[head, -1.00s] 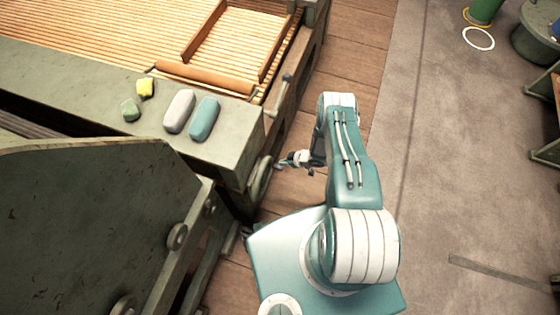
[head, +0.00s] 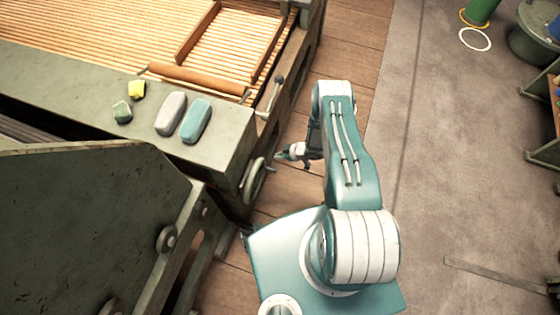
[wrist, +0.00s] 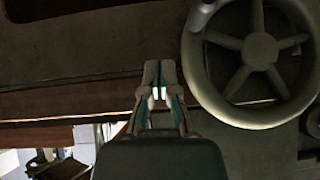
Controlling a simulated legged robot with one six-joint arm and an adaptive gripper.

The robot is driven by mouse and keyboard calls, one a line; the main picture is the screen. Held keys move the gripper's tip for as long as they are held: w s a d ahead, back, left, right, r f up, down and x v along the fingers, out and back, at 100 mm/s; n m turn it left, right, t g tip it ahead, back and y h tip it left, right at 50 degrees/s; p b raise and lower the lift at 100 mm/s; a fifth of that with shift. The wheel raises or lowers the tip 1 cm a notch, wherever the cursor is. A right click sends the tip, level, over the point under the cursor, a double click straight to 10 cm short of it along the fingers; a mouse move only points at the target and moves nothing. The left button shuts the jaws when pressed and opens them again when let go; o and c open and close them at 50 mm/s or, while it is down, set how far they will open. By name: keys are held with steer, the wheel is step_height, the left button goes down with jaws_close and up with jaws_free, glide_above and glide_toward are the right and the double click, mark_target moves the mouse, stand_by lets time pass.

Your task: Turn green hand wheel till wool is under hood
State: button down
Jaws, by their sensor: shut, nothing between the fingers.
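The grey-green hand wheel (head: 253,181) is mounted on the side of the machine, seen almost edge-on in the head view. In the wrist view the spoked hand wheel (wrist: 262,52) fills the upper right, with a grey handle at its upper left rim. My gripper (head: 279,156) is beside the wheel, to its upper right in the head view. In the wrist view my gripper (wrist: 158,74) is shut and empty, left of the rim and apart from it in the picture. I cannot pick out the wool or tell which part is the hood.
The machine's end top (head: 215,150) holds grey and teal blocks and smaller yellow and green lumps. A slatted bed (head: 100,40) with a wooden frame lies behind. A large dark panel (head: 90,220) stands at lower left. The floor (head: 430,190) to the right is mostly clear.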

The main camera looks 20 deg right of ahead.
steer(key=s+d+r, duration=0.1)
steer(key=d+r, duration=0.4)
steer(key=d, duration=0.2)
steer(key=shift+r, duration=0.25)
stand_by(0.3)
steer(key=shift+s+d, duration=0.1)
steer(key=shift+d, duration=0.05)
steer(key=shift+d, duration=0.25)
